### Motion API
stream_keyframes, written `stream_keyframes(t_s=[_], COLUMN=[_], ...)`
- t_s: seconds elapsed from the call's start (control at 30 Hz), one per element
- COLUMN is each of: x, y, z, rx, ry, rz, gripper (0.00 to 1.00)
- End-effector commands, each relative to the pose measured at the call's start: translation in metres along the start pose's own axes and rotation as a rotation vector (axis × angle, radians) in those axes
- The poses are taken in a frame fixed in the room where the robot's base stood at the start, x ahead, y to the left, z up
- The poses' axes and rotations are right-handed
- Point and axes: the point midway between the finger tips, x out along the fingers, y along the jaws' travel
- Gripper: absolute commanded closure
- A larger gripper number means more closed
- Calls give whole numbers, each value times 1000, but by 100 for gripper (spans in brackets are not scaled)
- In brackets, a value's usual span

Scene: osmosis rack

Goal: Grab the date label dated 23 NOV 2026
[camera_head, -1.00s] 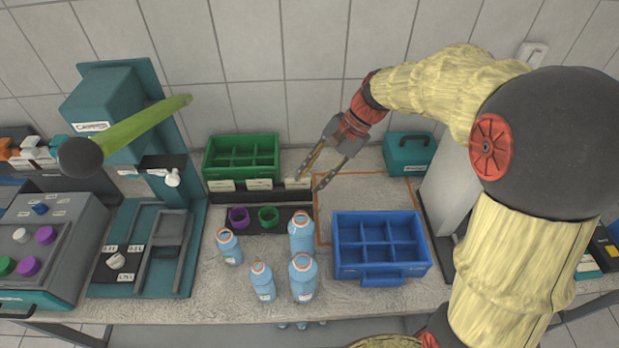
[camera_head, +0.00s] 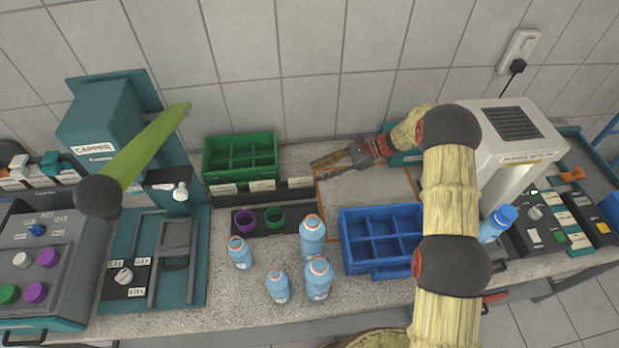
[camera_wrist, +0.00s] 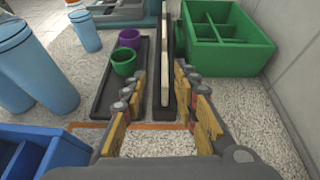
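Three pale date labels stand in a dark holder in front of the green crate: left (camera_head: 222,189), middle (camera_head: 262,185) and right (camera_head: 300,182). Their print is too small to read. In the wrist view the labels (camera_wrist: 164,62) show nearly edge-on, in a row along the dark holder (camera_wrist: 165,112). My gripper (camera_head: 316,171) is level, pointing left, just right of the right-hand label. In the wrist view my gripper (camera_wrist: 161,76) is open and empty, with the label row lined up between its fingers. I cannot tell whether the fingertips overlap the nearest label.
The green crate (camera_head: 208,160) stands close behind the holder. A black tray with a purple cup (camera_head: 244,222) and a green cup (camera_head: 275,217) lies in front. Several blue bottles (camera_head: 313,240) and a blue crate (camera_head: 347,262) stand nearer the front. The tiled wall is behind.

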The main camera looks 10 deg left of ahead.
Motion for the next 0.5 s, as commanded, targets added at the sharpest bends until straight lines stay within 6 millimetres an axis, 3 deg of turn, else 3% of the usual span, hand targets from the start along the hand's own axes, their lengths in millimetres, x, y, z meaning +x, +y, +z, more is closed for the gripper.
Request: stream_keyframes(t_s=[0.17,0.5], x=[9,38], y=[-4,-4], z=[-10,-10], rx=[30,32], ry=[-26,-27], rz=[-7,-7], gripper=[70,70])
